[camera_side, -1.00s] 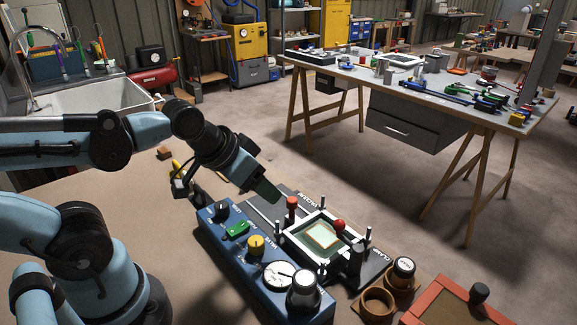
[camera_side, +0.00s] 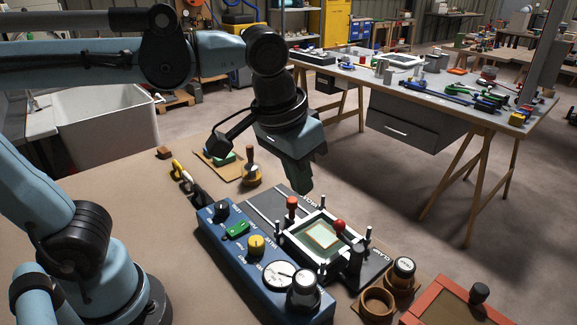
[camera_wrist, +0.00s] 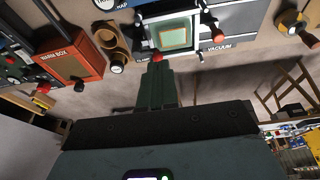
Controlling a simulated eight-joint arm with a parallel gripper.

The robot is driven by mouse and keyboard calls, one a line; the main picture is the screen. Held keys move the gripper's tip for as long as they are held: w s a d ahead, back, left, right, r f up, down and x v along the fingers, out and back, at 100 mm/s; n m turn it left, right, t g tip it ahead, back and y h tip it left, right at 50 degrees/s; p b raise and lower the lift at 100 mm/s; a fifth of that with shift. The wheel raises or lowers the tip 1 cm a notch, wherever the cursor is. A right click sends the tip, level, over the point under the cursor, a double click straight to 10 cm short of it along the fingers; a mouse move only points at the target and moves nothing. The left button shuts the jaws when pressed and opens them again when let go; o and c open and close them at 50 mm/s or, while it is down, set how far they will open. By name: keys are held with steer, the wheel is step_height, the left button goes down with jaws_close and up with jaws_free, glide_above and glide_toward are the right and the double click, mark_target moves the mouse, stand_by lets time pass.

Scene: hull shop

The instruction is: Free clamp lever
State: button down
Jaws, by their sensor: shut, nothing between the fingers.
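The clamp fixture is a black plate with a white square frame (camera_side: 285,238) around a green and cream panel (camera_side: 322,236). A lever with a red ball (camera_side: 339,225) rises at the frame's right side; in the wrist view the red ball (camera_wrist: 157,58) is by the CLAMP label. An orange-red knob (camera_side: 292,202) stands at the frame's far left corner, near the VACUUM label. My gripper (camera_side: 302,188) points down, shut and empty, above the plate's far side, apart from the lever. In the wrist view its fingertips (camera_wrist: 158,65) overlap the area just below the red ball.
A blue control box (camera_side: 225,240) with dials lies along the plate's near side. Wooden ring holders (camera_side: 377,302) and a red-framed warm box (camera_side: 445,300) stand to the right. A wood-handled tool (camera_side: 250,170) stands behind. Open tabletop lies at the left.

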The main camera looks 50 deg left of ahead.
steer(key=shift+s+d+r+g, duration=0.15)
steer(key=shift+d+r, duration=0.1)
steer(key=shift+d, duration=0.15)
steer(key=shift+w+d+r+g, duration=0.15)
steer(key=shift+d+r, duration=0.1)
steer(key=shift+d, duration=0.15)
steer(key=shift+f, duration=0.1)
steer(key=w+f, duration=0.6)
steer(key=f, duration=0.5)
